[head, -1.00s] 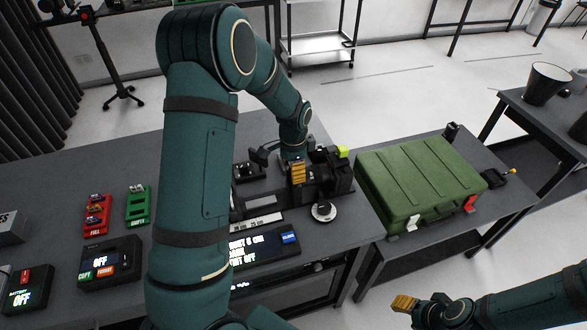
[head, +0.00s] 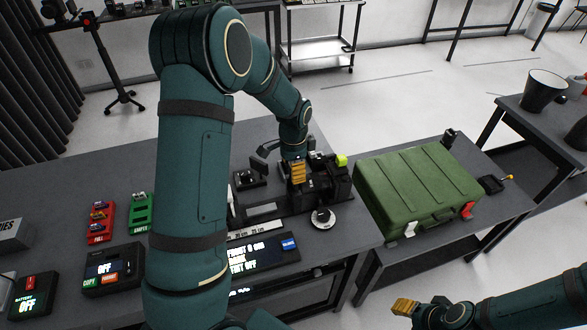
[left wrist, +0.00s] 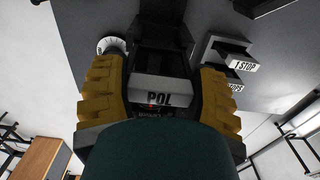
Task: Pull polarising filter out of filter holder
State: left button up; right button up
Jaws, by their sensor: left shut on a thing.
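The polarising filter is a grey block marked POL (left wrist: 158,97), between my left gripper's ochre finger pads in the left wrist view. My left gripper (head: 298,173) is shut on it, beside the black camera rig (head: 335,183) on the dark table. The dark filter holder (left wrist: 160,62) shows just beyond the filter. How far the filter sits in it cannot be told, and in the head view my gripper and arm hide most of this spot. My right gripper (head: 405,306) is at the lower right, away from the rig, and its jaw opening is unclear.
A 1 STOP filter (left wrist: 244,66) stands near the rig. A round dial (head: 323,218) and a display panel (head: 260,252) lie in front. A green case (head: 418,190) stands to the right. Red (head: 100,222) and green (head: 141,214) racks are at the left.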

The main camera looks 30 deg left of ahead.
pick_arm(q)
jog(key=shift+r+p, duration=0.7)
jog(key=shift+r, duration=0.45)
